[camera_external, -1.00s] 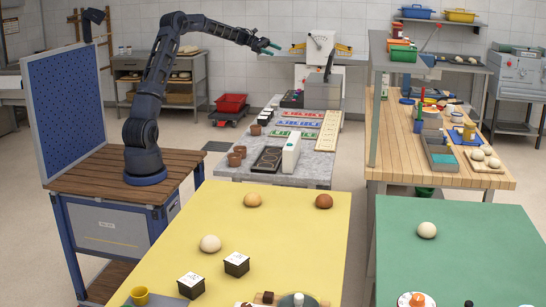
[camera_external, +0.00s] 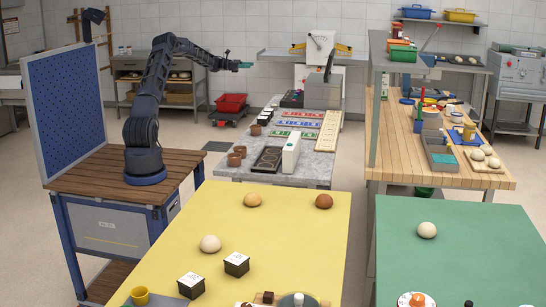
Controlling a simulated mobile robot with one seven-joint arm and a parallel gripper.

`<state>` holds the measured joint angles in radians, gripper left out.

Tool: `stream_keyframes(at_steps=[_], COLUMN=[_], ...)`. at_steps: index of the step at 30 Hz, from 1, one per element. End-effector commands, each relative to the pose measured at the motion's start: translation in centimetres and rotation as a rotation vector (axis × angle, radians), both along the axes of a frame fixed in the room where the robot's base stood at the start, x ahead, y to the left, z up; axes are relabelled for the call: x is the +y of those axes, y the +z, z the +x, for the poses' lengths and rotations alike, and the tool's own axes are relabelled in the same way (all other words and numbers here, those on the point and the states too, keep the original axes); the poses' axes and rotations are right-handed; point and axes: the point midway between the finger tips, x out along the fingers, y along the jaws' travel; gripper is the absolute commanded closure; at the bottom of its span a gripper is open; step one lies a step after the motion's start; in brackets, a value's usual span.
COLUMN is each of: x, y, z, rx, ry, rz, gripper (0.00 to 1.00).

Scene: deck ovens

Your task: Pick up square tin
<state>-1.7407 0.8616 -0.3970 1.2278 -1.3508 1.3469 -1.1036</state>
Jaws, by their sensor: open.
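My gripper (camera_external: 247,65) has teal fingertips and is open and empty. It is raised in the air over the far left end of the grey table, well away from the yellow table. Two small square dark boxes with white marked tops, a nearer box (camera_external: 191,285) and a farther box (camera_external: 236,264), are at the front of the yellow table (camera_external: 290,230). I cannot tell whether either is the square tin. A black tray with round wells (camera_external: 267,159) lies on the grey table.
Dough balls (camera_external: 210,244) lie on the yellow table, with a yellow cup (camera_external: 139,295) at its front left. The grey table (camera_external: 315,172) holds a white upright block (camera_external: 291,153), brown pots (camera_external: 235,158) and coloured trays. A blue pegboard (camera_external: 68,105) stands beside my base.

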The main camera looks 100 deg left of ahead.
Motion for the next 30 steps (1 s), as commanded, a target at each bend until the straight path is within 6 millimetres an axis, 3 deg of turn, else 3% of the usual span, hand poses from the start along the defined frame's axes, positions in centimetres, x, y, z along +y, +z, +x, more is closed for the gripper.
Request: stream_keyframes(at_steps=[8, 15, 18, 21, 24, 30], x=[-0.1, -0.1, -0.1, -0.1, -0.1, -0.1], y=[-10.3, -22.5, -26.6, -29.5, -31.2, -32.0], z=[0.1, 0.1, 0.2, 0.2, 0.2, 0.9], rx=[0.0, 0.0, 0.0, 0.0, 0.0, 0.0], ry=[-0.003, -0.002, -0.002, -0.002, -0.002, -0.003], rz=[-0.006, -0.006, -0.004, -0.002, 0.0, 0.002], gripper=[0.35, 0.35, 0.35, 0.35, 0.35, 0.35])
